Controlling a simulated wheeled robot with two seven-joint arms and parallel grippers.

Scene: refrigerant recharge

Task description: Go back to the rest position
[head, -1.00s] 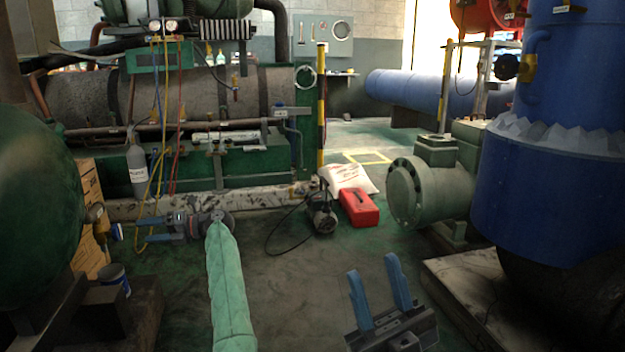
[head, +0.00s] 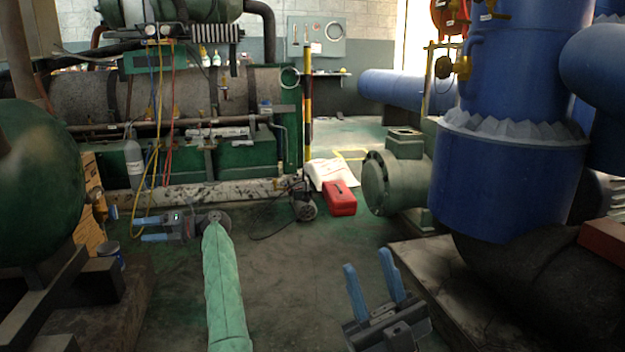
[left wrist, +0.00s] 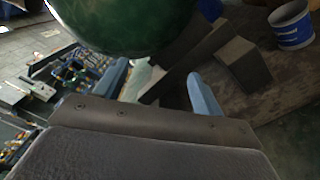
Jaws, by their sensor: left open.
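My left gripper (head: 152,227) is at the left of the head view, its blue fingers pointing left, apart and empty, on an arm in a green sleeve. In the left wrist view its two fingers (left wrist: 158,88) are spread with nothing gripped between them. A green rounded tank (left wrist: 130,28) and a blue-and-white can (left wrist: 291,24) lie beyond them. My right gripper (head: 368,280) is at the lower right of the head view. Its blue fingers point up, apart, with nothing between them.
A green machine (head: 215,160) with yellow and red hoses and a grey cylinder (head: 134,162) stands behind. A red case (head: 340,199), a pump (head: 302,203) and a white sack (head: 328,173) are on the floor. A large blue pipe (head: 510,150) stands right. The middle floor is clear.

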